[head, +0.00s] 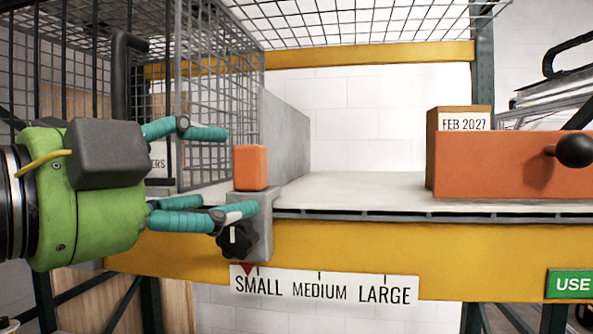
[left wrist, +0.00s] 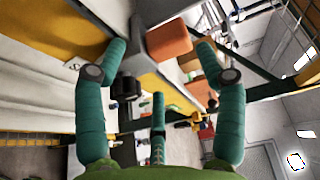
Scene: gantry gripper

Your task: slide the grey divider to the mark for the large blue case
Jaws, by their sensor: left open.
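The grey divider (head: 285,130) stands upright on the shelf and runs back from the front edge. Its front bracket (head: 262,222) carries an orange block handle (head: 250,167) and a black clamp knob. A red pointer (head: 247,269) below it sits at SMALL on the white scale (head: 324,286), which also reads MEDIUM and LARGE. My left gripper (head: 238,172) is open, with its teal fingers above and below the handle's level. In the left wrist view, the handle (left wrist: 168,40) shows between the fingertips, with no clear grip. I see no blue case. My right gripper is out of view.
An orange box (head: 500,165) with a black knob, in front of a brown box marked FEB 2027 (head: 463,120), stands at the right of the shelf. The shelf (head: 370,188) between it and the divider is bare. A wire cage (head: 215,90) stands left of the divider.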

